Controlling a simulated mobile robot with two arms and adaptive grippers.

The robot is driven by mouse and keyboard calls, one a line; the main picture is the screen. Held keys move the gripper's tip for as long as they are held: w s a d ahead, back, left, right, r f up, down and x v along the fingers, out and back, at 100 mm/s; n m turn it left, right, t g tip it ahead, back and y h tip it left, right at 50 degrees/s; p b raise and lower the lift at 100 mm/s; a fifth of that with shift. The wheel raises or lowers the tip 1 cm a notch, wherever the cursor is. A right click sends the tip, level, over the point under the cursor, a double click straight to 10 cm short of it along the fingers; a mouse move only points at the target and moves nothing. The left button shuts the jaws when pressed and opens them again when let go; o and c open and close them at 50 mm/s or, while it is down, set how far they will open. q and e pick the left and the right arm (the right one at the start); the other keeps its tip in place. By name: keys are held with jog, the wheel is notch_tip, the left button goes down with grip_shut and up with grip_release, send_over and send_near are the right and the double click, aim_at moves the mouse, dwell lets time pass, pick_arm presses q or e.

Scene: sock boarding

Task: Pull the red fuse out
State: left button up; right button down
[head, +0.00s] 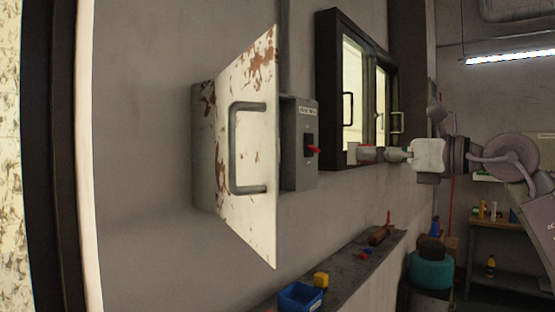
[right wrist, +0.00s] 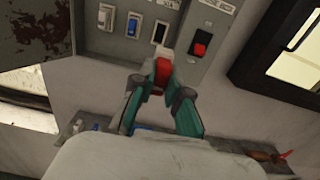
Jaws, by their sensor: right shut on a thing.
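The red fuse (right wrist: 162,72) has a pale end and is held between the fingers of my right gripper (right wrist: 162,82). In the head view, my right gripper (head: 365,153) is at the right of the grey fuse box (head: 299,170), with a visible gap between them. The pale end of the fuse (head: 352,154) faces the box. A red switch (right wrist: 200,49) sits on the panel's right part. My left gripper is not in view.
The box's rusty door (head: 256,130) stands open toward me, with a grey handle. A dark-framed window (head: 325,90) is on the wall behind my right gripper. Below, a ledge (head: 345,275) holds a blue bin (head: 300,297), a yellow block (head: 321,280) and tools.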

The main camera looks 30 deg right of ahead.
jog(key=b+v, duration=0.2)
jog(key=v, duration=0.3)
